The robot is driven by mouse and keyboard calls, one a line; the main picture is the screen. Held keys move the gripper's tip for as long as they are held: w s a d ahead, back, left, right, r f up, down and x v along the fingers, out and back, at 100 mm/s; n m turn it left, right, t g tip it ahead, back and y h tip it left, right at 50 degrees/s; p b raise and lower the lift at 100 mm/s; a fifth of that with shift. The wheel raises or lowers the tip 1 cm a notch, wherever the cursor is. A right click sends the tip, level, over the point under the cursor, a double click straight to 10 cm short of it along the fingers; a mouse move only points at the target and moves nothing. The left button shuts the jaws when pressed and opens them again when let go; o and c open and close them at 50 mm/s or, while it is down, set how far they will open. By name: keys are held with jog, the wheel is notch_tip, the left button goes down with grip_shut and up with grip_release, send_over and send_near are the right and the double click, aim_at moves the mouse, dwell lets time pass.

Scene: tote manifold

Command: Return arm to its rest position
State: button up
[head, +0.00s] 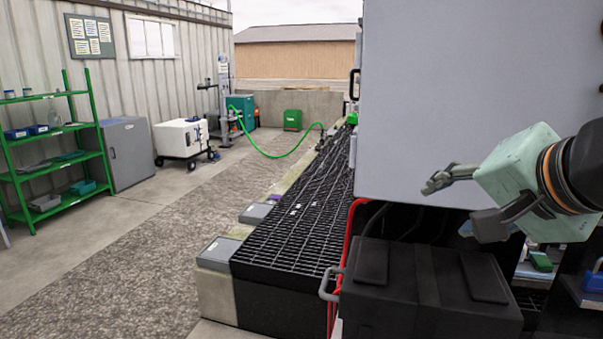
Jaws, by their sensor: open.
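My gripper (447,203) is at the right of the head view, at the end of my arm, pointing left. The pale green gripper body shows behind the fingers. The gripper is in front of a large grey cabinet panel (455,95) and above a black case (432,285). I cannot tell how close the fingers are to the panel.
Green shelves (60,160), a grey cabinet (128,153) and a white wheeled box (181,138) stand left. A green hose (275,154) crosses the floor. The gravel strip is clear.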

jog(key=s+a+f+n+g, duration=0.3)
jog(key=s+a+f+n, duration=0.15)
jog(key=f, duration=0.55)
jog(key=s+a+f+n+g, duration=0.25)
jog(key=a+f+n, duration=0.25)
jog(key=f, duration=0.5)
notch_tip(320, 180, up, 12)
jog(key=p, duration=1.2)
jog(key=shift+s+d+h, duration=0.25)
jog(key=shift+s+h, duration=0.05)
jog(key=shift+s, duration=0.1)
